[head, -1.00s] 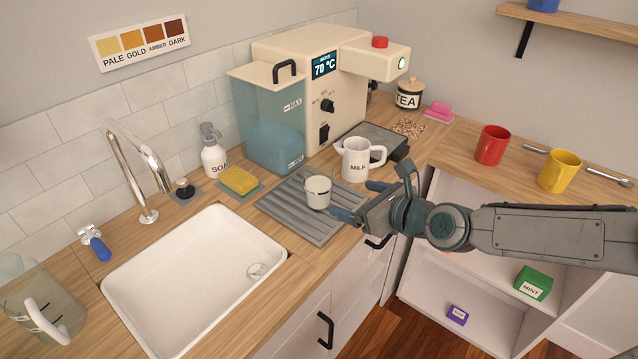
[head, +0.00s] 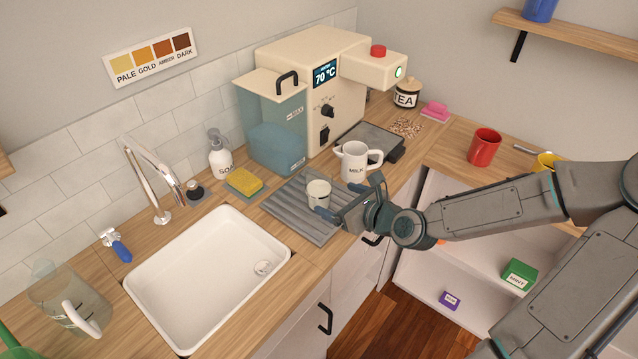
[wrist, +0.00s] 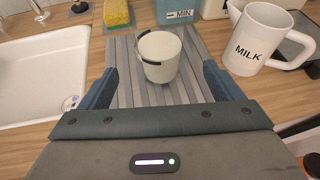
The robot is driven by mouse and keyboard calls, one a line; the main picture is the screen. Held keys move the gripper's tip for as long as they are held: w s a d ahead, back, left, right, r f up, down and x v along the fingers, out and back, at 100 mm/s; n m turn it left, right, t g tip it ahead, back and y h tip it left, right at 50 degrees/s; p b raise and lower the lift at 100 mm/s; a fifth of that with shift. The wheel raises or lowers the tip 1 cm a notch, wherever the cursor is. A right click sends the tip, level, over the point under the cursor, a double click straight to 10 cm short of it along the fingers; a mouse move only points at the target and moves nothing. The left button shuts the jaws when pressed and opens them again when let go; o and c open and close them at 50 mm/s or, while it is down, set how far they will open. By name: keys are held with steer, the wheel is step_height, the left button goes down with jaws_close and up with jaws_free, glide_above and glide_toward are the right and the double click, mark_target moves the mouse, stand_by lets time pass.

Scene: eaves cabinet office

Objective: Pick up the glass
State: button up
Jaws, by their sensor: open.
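The glass (head: 318,194) is a small whitish cup with a dark rim mark, standing upright on the grey ribbed drain mat (head: 285,212). In the wrist view the glass (wrist: 159,57) stands just beyond the open fingers, roughly centred between them. My gripper (head: 335,204) is open and empty, low over the mat on the glass's right side. In the wrist view the blue fingers of my gripper (wrist: 163,88) are spread wide on either side of the mat's near part. I cannot tell from the head view whether a finger touches the glass.
A white MILK jug (head: 354,162) stands close behind the glass, to the right in the wrist view. The sink (head: 207,275) lies left of the mat. A yellow sponge (head: 244,181) and the drinks machine (head: 313,85) stand behind. A red mug (head: 484,147) is farther right.

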mark_target(328, 194)
steer(key=shift+b+x, duration=0.4)
steer(key=shift+x, duration=3.75)
steer(key=shift+r, duration=0.1)
steer(key=c, duration=1.3)
